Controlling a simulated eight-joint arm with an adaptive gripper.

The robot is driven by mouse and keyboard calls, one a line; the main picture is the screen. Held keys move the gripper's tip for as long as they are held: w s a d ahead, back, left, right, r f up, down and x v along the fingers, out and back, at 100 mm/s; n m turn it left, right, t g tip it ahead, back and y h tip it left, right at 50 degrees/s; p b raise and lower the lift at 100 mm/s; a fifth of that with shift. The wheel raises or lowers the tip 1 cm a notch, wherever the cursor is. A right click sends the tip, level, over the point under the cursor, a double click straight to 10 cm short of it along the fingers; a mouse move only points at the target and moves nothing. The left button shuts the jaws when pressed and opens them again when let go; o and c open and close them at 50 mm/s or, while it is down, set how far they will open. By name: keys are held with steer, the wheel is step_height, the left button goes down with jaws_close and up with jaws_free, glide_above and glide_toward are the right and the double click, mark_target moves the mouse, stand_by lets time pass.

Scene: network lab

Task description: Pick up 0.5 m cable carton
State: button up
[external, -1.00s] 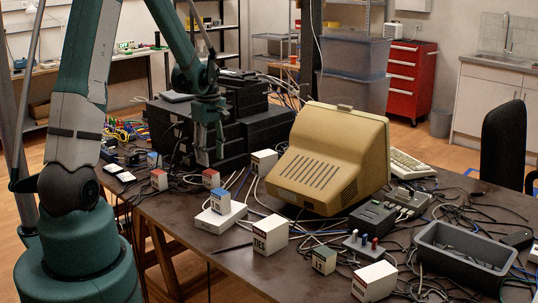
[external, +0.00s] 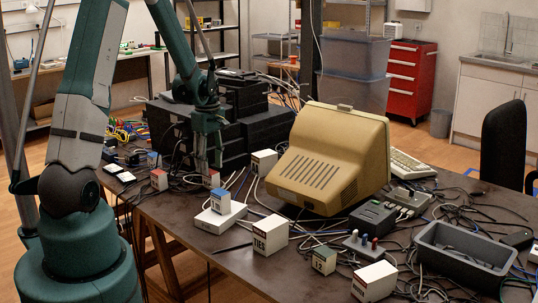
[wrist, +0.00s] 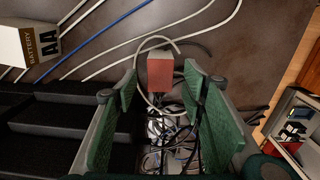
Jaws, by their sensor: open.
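A small red-topped carton (external: 211,178) with pale sides stands on the table, partly hidden by my gripper (external: 209,160). In the wrist view this carton (wrist: 160,74) is at the far end of the gap between the green finger pads, with its red face towards me. My gripper (wrist: 162,88) is open and empty, close above the carton. No size label can be read on it. Other small cartons are a second red-topped one (external: 159,181), a blue-topped one (external: 220,203) on a white box and a green-topped one (external: 324,262).
A battery carton (wrist: 36,45), labelled AA, stands to the left in the wrist view. Black equipment boxes (external: 175,135) rise behind my gripper. A beige monitor (external: 330,160) stands to the right. Loose cables (wrist: 165,120) lie around the red-topped carton. Bare table (external: 160,220) shows at the front.

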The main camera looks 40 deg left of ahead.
mark_target(210, 171)
steer(key=shift+f, duration=0.15)
steer(key=shift+a+f+b, duration=0.15)
steer(key=shift+f+b, duration=0.45)
steer(key=shift+f, duration=1.9)
steer(key=c, duration=1)
